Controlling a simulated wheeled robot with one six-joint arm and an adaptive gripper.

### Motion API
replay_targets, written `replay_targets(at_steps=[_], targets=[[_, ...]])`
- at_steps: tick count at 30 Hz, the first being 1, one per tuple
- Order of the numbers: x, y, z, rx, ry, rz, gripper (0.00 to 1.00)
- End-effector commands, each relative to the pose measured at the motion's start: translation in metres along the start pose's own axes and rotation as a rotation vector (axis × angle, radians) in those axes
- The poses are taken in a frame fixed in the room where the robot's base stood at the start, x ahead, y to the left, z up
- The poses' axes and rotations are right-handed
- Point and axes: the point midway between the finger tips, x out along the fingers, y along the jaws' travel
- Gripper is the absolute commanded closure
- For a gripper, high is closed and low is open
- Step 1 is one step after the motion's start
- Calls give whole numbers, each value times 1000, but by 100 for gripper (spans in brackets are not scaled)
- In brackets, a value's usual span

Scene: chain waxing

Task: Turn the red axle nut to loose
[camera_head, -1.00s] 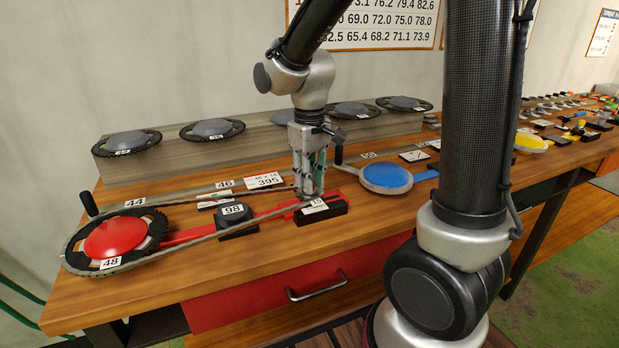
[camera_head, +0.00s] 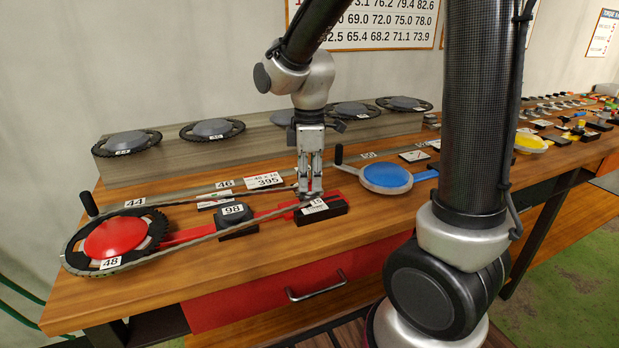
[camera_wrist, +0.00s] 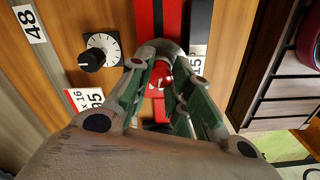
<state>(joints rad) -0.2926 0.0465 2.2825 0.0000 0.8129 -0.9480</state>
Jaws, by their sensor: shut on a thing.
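My gripper (camera_head: 312,192) points straight down at the right end of the near red chain stand, where the chain loops round the small rear sprocket. In the wrist view, its green-padded fingers (camera_wrist: 161,66) close in around a small red part (camera_wrist: 163,83), which appears to be the red axle nut. The fingers are shut on it. In the head view the nut is mostly hidden by the fingers. A black block with a "15" label (camera_head: 320,209) is just in front. The chain (camera_head: 180,246) runs left to a large chainring with a red cover (camera_head: 115,238).
A black block labelled "98" (camera_head: 234,213) stands left of my gripper. A blue disc (camera_head: 387,177) with a crank handle lies to the right. Spare chainrings sit on a grey shelf (camera_head: 165,157) behind. A red drawer (camera_head: 250,287) is under the front edge.

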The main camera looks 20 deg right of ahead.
Motion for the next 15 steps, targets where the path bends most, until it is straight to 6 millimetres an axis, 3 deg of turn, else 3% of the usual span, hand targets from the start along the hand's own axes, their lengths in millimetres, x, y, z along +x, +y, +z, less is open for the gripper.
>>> replay_targets(at_steps=[15], targets=[[0, 1, -1, -170, 1, 2, 100]])
